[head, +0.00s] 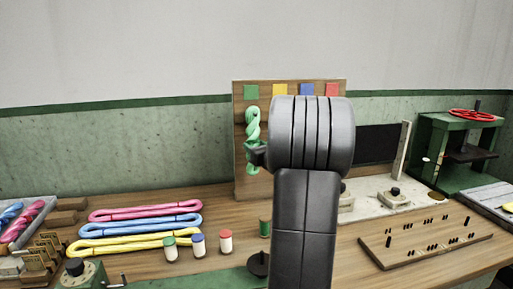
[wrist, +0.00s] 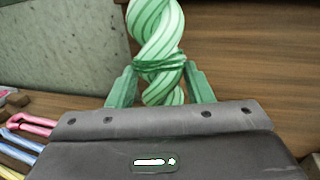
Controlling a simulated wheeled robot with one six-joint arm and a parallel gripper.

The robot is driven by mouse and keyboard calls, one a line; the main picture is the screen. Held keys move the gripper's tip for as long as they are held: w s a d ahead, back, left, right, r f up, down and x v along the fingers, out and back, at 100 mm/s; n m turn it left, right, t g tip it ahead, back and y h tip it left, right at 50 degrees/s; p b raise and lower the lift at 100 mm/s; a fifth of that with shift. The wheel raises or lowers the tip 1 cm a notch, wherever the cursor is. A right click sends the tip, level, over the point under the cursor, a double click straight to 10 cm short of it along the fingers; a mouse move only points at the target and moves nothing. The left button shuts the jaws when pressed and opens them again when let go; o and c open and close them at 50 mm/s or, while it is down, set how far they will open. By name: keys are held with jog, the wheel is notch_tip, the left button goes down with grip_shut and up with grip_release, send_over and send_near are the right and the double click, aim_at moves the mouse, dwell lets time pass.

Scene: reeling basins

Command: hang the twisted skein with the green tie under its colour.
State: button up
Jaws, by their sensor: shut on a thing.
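My gripper (wrist: 160,76) is shut on the skein at the tie, one green finger on each side. In the head view my gripper (head: 258,153) is partly hidden by my arm. Whether a peg bears the skein's top is hidden.
Pink (head: 145,211), blue (head: 140,226) and yellow (head: 130,243) skeins lie left on the table. A green press (head: 455,150) stands right.

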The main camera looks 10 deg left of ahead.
jog(key=o, duration=1.1)
jog(key=b+v, duration=0.1)
jog(key=v, duration=1.3)
jog(key=shift+w+a, duration=0.1)
jog(key=shift+w, duration=0.05)
jog(key=p+x, duration=0.1)
jog(key=x, duration=1.2)
jog(key=shift+w+a, duration=0.2)
jog(key=shift+w, duration=0.05)
jog(key=shift+s+d+r, duration=0.25)
jog(key=shift+s, duration=0.3)
jog(key=shift+f, duration=0.1)
